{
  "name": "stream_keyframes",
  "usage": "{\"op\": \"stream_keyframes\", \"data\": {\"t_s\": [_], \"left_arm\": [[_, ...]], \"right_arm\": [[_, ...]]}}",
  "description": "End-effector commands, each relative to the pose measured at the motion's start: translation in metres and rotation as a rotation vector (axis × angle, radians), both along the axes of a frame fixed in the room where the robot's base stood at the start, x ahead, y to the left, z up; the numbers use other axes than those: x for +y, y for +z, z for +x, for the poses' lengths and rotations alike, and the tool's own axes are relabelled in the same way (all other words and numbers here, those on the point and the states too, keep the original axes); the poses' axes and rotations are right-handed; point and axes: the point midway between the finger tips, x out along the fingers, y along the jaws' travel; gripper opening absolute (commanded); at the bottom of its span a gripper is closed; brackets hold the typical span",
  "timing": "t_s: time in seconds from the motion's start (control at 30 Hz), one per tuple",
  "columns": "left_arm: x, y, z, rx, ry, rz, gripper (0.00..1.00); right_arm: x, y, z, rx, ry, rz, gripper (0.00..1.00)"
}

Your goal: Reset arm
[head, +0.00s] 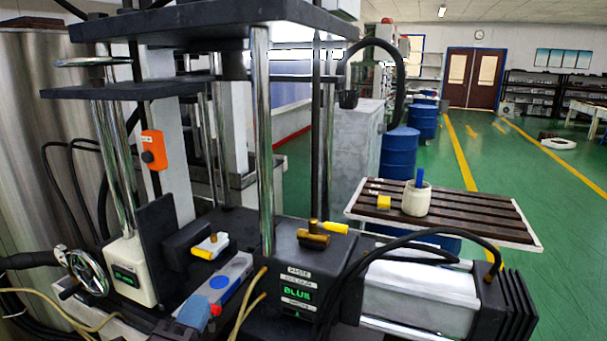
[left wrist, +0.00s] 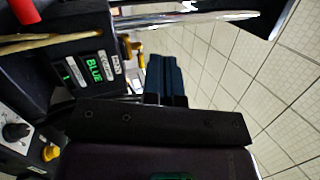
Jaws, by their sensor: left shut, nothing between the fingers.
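My left gripper shows in the left wrist view (left wrist: 166,78), where its two dark blue fingers lie side by side, shut and empty. Its black body fills the lower middle of that view. The fingers sit beside the machine's black control box (left wrist: 94,68) with green "BLUE" lettering, and pale floor tiles show past them. I cannot tell the gap between fingers and box. In the head view the same control box (head: 297,290) is at the lower middle. My right gripper is not in view.
The press's chrome columns (head: 263,150) and black plates stand close in front. A handwheel (head: 85,272) is at left. Tan hoses (head: 245,310) run beside the box. Green floor lies open beyond.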

Motion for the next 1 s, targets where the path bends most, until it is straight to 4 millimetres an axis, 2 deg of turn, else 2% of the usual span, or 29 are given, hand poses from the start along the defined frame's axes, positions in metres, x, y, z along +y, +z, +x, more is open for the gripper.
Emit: {"op": "stream_keyframes", "data": {"t_s": [0.03,0.1,0.2,0.27,0.4,0.5,0.63,1.0], "left_arm": [[0.019,-0.009,-0.004,0.075,0.066,-0.123,0.00],[0.046,-0.027,-0.011,0.186,0.160,-0.297,0.00],[0.079,-0.058,-0.028,0.352,0.299,-0.536,0.00],[0.095,-0.079,-0.042,0.454,0.382,-0.671,0.00],[0.119,-0.128,-0.087,0.695,0.573,-0.958,0.00],[0.124,-0.153,-0.117,0.834,0.678,-1.106,0.00],[0.124,-0.173,-0.148,0.969,0.774,-1.232,0.00],[0.112,-0.200,-0.214,1.239,0.950,-1.444,0.00]], "right_arm": [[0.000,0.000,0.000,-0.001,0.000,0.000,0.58],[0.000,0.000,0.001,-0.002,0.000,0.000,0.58],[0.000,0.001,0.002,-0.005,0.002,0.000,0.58],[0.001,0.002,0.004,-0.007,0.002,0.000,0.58],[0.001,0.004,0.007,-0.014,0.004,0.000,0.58],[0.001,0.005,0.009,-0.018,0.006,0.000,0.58],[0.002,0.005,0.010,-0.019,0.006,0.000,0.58],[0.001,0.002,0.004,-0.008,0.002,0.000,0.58]]}}
